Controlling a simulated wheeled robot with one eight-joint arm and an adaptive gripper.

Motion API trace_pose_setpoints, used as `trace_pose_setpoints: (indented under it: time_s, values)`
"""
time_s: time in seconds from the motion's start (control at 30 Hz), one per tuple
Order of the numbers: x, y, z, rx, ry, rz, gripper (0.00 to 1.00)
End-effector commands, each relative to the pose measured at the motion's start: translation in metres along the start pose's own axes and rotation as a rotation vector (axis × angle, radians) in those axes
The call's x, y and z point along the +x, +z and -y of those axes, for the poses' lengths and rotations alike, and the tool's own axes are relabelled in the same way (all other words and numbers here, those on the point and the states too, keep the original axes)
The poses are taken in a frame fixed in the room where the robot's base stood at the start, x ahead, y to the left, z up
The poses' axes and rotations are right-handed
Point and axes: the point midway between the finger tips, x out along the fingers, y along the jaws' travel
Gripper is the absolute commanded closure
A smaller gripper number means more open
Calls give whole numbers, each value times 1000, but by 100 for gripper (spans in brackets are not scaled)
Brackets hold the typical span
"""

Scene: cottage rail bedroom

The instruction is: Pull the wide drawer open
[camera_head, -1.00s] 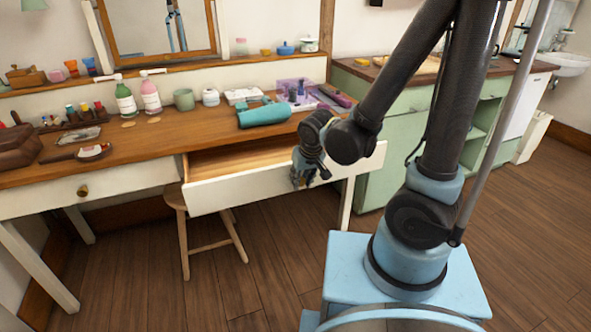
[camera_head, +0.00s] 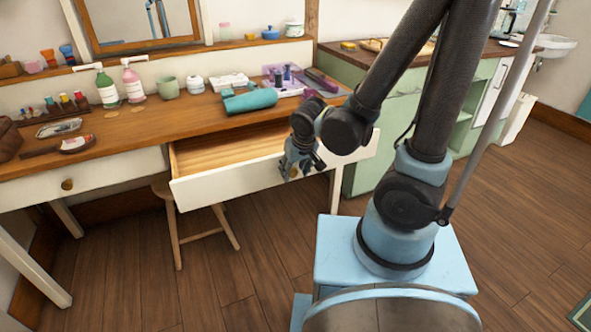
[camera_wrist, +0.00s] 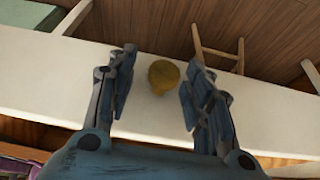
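The wide drawer (camera_head: 225,187) has a white front and a bare wooden inside, and it stands pulled out from the desk (camera_head: 125,132). The part of its inside that I can see is empty. Its round brass knob (camera_wrist: 163,76) shows in the wrist view between the two fingers of my gripper (camera_wrist: 155,90). The fingers stand apart on either side of the knob with a gap on both sides. In the head view my gripper (camera_head: 299,165) is at the drawer front, right of its middle, and partly hides it.
A wooden stool (camera_head: 177,240) stands under the desk. A second, narrower drawer with a knob (camera_head: 67,184) is shut at the left. Bottles, a teal roll (camera_head: 250,101) and a purple tray stand on the desk. A green cabinet (camera_head: 378,145) is at the right. The floor in front is clear.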

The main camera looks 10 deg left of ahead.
Motion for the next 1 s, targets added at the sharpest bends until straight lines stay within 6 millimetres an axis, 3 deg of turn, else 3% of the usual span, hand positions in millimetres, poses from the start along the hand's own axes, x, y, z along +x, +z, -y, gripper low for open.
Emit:
trace_pose_setpoints:
  time_s: [0.37, 1.0]
  values:
    - [-5, -1, 1, 0, -4, -1, 53]
    - [-45, -1, 1, -1, -4, 0, 53]
